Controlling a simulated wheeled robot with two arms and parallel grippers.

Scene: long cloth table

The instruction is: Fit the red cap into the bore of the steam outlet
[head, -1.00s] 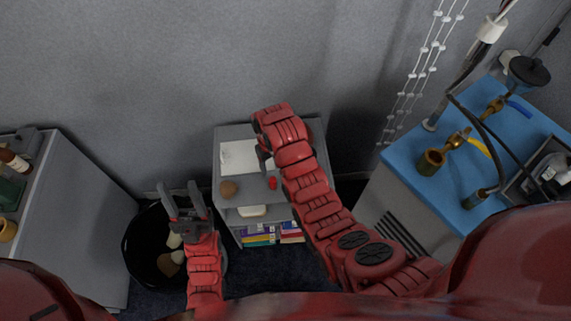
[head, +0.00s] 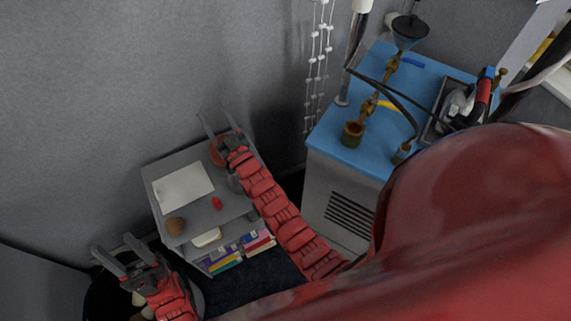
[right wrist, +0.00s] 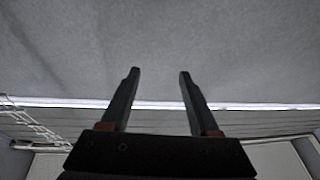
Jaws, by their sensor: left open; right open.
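A small red piece, which looks like the red cap (head: 217,203), lies on the grey shelf top (head: 204,221). On the blue-topped machine, a brass cylinder with an open top (head: 353,133) faces up. It looks like the steam outlet, though I cannot be sure. My right gripper (head: 216,118) is open and empty, above the back right of the shelf, away from the red piece. Its spread fingers, with only wall between them, show in the right wrist view (right wrist: 158,75). My left gripper (head: 111,243) is open and empty, left of the shelf over a dark bin.
A white sheet (head: 184,187) and a brown round object (head: 175,226) share the shelf top. A reddish round object (head: 216,152) is partly hidden behind my right gripper. Black hoses (head: 385,92) cross the blue machine top (head: 345,150). White beaded strands (head: 318,60) hang at the wall.

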